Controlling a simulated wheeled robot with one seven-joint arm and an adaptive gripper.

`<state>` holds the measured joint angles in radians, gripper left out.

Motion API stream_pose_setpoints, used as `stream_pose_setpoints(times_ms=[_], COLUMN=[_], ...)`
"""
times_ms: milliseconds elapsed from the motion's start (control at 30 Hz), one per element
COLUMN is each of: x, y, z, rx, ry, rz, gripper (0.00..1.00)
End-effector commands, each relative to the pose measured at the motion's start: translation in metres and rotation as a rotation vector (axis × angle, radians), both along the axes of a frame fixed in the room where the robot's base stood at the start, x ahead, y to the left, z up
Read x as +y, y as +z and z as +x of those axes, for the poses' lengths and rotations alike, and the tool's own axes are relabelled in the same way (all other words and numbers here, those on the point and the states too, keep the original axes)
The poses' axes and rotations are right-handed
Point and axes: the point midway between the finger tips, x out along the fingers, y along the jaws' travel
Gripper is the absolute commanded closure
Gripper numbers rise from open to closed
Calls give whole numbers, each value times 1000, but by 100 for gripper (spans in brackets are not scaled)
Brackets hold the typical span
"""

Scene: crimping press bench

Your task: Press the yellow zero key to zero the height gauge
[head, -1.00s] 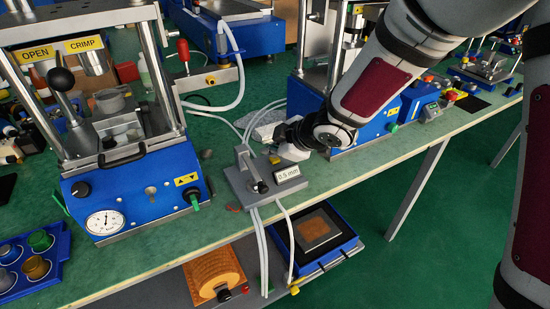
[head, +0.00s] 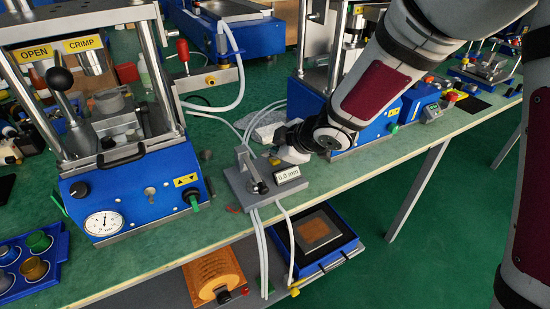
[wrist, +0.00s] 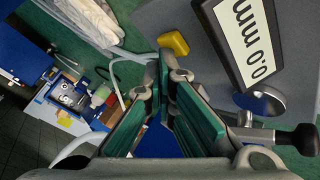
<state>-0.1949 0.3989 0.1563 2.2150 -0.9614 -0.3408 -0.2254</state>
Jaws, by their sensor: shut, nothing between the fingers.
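The height gauge (head: 238,184) is a grey block on the green bench top, with a lever-like metal part on it. Its display (head: 287,174) reads 0.0 mm, and the display also shows upside down in the wrist view (wrist: 248,35). The yellow zero key (head: 275,160) sits on the block behind the display. In the wrist view the key (wrist: 173,43) lies just beyond my fingertips and is uncovered. My gripper (wrist: 172,73) is shut and empty, close to the key. I cannot tell whether it touches the key.
A blue crimping press (head: 135,192) stands to the left and another blue press (head: 365,132) to the right, behind my gripper. White hoses (head: 263,245) run over the bench edge.

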Motion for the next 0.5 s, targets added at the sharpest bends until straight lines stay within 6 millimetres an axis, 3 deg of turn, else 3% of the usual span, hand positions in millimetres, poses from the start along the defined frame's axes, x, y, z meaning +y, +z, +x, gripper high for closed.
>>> stream_pose_setpoints(times_ms=[500], x=[-1], y=[8], z=[0], rx=[0], ry=[-1], rz=[1], gripper=[100])
